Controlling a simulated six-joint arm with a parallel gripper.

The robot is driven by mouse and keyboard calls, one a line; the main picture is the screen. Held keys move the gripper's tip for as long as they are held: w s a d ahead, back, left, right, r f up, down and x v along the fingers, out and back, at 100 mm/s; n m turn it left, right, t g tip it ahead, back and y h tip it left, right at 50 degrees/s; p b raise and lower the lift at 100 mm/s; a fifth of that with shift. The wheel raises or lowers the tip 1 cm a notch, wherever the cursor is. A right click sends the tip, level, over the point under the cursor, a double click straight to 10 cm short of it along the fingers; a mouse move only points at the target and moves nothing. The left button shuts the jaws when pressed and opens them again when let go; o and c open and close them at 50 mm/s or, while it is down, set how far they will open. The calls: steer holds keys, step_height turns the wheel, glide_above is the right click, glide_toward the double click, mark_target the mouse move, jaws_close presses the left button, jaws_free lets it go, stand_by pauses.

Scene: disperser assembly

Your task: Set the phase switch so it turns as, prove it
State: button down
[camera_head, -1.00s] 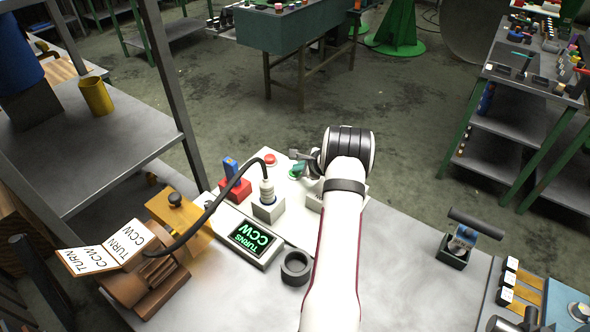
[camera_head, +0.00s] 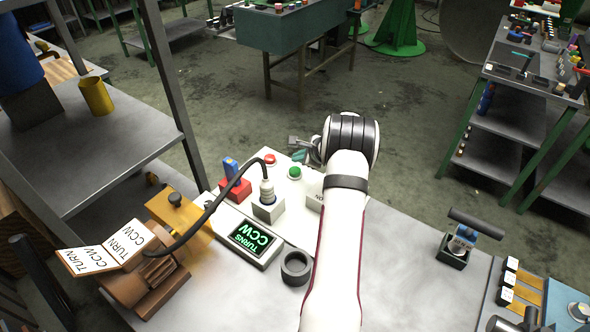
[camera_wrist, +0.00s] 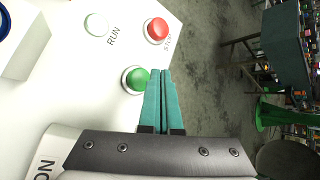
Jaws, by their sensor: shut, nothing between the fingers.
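My gripper (camera_head: 300,155) is shut and empty; its teal fingers in the wrist view (camera_wrist: 161,75) are together beside the green button (camera_wrist: 137,79). In the head view the green button (camera_head: 294,172) is uncovered, with the red button (camera_head: 270,159) to its upper left. A red block with a blue lever (camera_head: 232,168) stands left of a plug (camera_head: 267,190) in a grey socket. My wrist hides part of the white panel.
A black ring (camera_head: 296,267) lies beside the display. A black cable (camera_head: 205,215) arches from the plug to the left. The bench between is mostly bare. A shelf post (camera_head: 165,80) rises at left.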

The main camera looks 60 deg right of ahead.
mark_target(298, 172)
steer(key=shift+r, duration=1.7)
steer(key=w+a+r+n+g+y, duration=0.15)
steer(key=a+r+n, duration=0.25)
steer(key=a, duration=0.6)
steer(key=w+a+r+n+y, duration=0.2)
steer(key=a+r+n, duration=0.15)
steer(key=a, duration=0.75)
steer(key=w+a+r+n+g+y, duration=0.15)
steer(key=a+r+n, duration=0.25)
steer(key=a, duration=0.6)
steer(key=s+a+r+n+g+y, duration=0.3)
steer(key=s+a+n, duration=0.6)
steer(key=s+a, duration=0.85)
steer(key=s+a+f+n+g+h, duration=0.2)
steer(key=s+a+n+g+h, duration=0.1)
steer(key=s, duration=0.7)
steer(key=shift+s+a+f+n, duration=0.15)
steer(key=shift+s+f+n, duration=0.15)
steer(key=shift+n, duration=0.45)
